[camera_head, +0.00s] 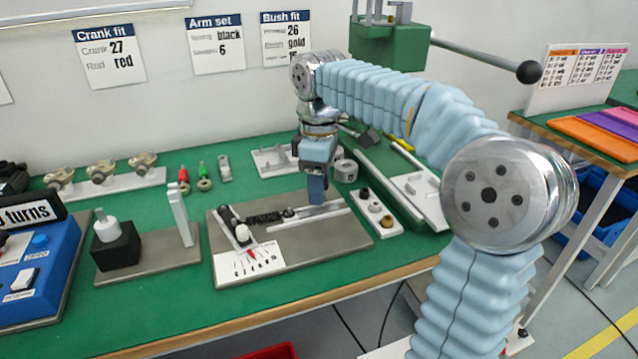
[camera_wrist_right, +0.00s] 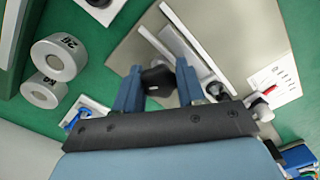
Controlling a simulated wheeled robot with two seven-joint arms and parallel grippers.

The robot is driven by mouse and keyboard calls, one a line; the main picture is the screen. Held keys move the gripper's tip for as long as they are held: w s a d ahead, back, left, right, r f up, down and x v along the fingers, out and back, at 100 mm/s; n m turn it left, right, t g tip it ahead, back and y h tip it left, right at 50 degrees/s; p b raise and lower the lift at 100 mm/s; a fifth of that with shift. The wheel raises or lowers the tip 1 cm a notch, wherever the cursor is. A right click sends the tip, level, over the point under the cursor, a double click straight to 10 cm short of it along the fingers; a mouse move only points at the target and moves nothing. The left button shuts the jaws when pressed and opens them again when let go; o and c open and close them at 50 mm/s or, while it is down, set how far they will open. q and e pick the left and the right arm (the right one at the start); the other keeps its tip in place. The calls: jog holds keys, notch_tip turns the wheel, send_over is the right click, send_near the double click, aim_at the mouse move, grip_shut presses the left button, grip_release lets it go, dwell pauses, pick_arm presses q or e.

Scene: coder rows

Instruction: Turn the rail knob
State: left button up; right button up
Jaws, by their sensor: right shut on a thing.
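My right gripper (camera_head: 317,190) reaches down over the pale rail (camera_head: 322,211) on a grey base plate (camera_head: 345,240) in the head view. In the right wrist view, my right gripper (camera_wrist_right: 158,88) is shut on a black knob (camera_wrist_right: 158,78), which sits between its two fingers. The fingers hide part of the knob, and I cannot tell its turn angle. At the left of the plate are a white scale card (camera_head: 247,267) and a red pointer (camera_head: 251,252). The card also shows in the right wrist view (camera_wrist_right: 280,80). My left gripper is not in view.
A grey stand with a black block (camera_head: 117,247) and a blue box (camera_head: 45,262) stand to the left. A white strip with several round pieces (camera_head: 388,219) lies close right of the plate. A green press (camera_head: 392,45) stands behind. White rings (camera_wrist_right: 60,58) lie nearby.

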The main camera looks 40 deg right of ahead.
jog(key=o, duration=1)
jog(key=shift+o, duration=0.2)
notch_tip(320, 180, up, 14)
jog(key=shift+f, duration=0.1)
